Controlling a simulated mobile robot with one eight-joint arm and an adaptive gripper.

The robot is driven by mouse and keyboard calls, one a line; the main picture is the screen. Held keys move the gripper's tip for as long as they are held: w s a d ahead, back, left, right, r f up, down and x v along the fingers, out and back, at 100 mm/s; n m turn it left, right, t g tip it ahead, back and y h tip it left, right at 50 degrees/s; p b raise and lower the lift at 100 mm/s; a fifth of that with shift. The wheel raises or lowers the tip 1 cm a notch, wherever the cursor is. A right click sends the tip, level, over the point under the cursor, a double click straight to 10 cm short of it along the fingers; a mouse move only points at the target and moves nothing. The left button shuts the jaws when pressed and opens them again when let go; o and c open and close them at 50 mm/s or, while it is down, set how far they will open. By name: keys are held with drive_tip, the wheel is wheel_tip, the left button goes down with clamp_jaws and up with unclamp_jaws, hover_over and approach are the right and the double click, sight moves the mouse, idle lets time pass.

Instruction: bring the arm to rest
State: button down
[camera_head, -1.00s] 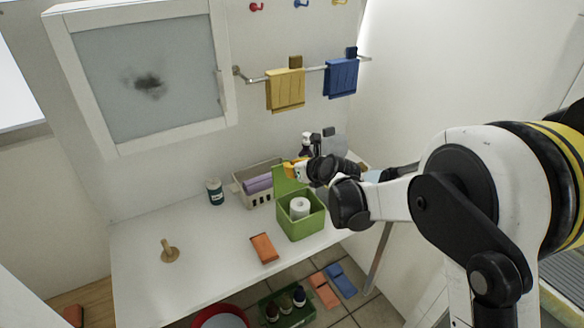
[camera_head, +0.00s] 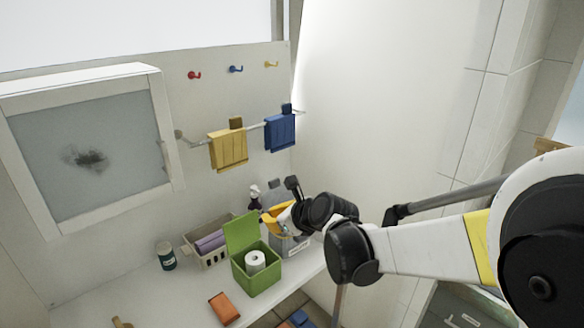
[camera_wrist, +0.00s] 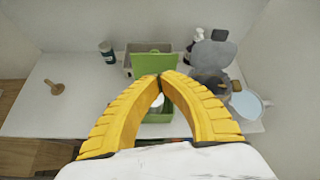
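My gripper (camera_head: 276,215) is above the right part of the white counter, beside the open green box (camera_head: 263,278). In the wrist view, the two yellow fingers of my gripper (camera_wrist: 160,77) curve together and their tips meet, with nothing seen between them. My arm reaches in from the right in the head view. The green box holds a white roll (camera_head: 255,262). In the wrist view, the fingers partly hide the box and the roll.
A basket with purple rolls (camera_head: 209,243), a dark jar (camera_head: 166,256) and an orange block (camera_head: 223,309) are on the counter (camera_head: 150,295). A grey container (camera_wrist: 212,58) stands at the right. Yellow (camera_head: 228,149) and blue (camera_head: 280,132) cloths hang on a rail above.

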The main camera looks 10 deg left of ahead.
drive_tip(key=s+d+r+n+h, duration=0.25)
drive_tip(key=s+d+n, duration=0.25)
drive_tip(key=d, duration=0.4)
drive_tip(key=s+d+r+n+h, duration=0.1)
drive_tip(key=s+d+r+n, duration=0.2)
drive_tip(key=s+d+n, duration=0.4)
drive_tip(key=s+d+f+n+h, duration=0.1)
drive_tip(key=s+d+n+h, duration=0.1)
drive_tip(key=s+d+n, duration=0.4)
drive_tip(key=s+d+f+n+g+h, duration=0.1)
drive_tip(key=s+d+f+n+h, duration=0.1)
drive_tip(key=s+d+n, duration=0.4)
drive_tip(key=s+d, duration=0.3)
drive_tip(key=d, duration=0.2)
drive_tip(key=shift+s+f+h, duration=0.2)
drive_tip(key=shift+f+h, duration=0.1)
drive_tip(key=shift+h, duration=0.05)
